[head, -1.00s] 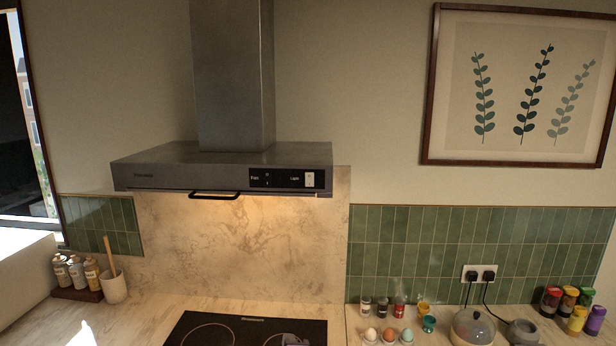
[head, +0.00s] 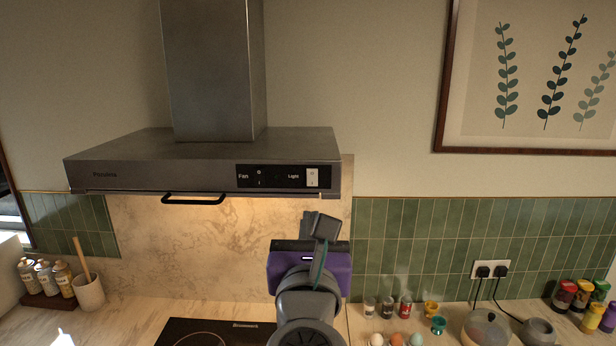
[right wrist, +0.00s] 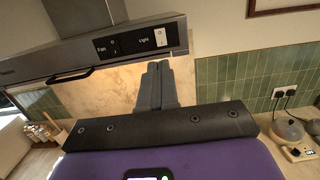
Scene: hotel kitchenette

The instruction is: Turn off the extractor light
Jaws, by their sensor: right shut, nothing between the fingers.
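The grey extractor hood (head: 120,170) hangs above the hob, with a warm glow on the splashback beneath it. Its black control panel (head: 283,177) carries a Fan switch (head: 259,178) and a white Light switch (head: 312,178) at the right end. The Light switch also shows in the right wrist view (right wrist: 160,37). My right gripper (head: 308,225) is below the panel's right end, apart from the hood, in front of the splashback. Its fingers are together and empty in the right wrist view (right wrist: 158,85), pointing up toward the panel. My left gripper is not in view.
A black handle bar (head: 194,200) runs under the hood's front edge. The hob (head: 215,331) lies below. Bottles (head: 45,277) and a utensil pot (head: 89,292) stand at left; eggs, jars and a pot (head: 478,328) stand at right.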

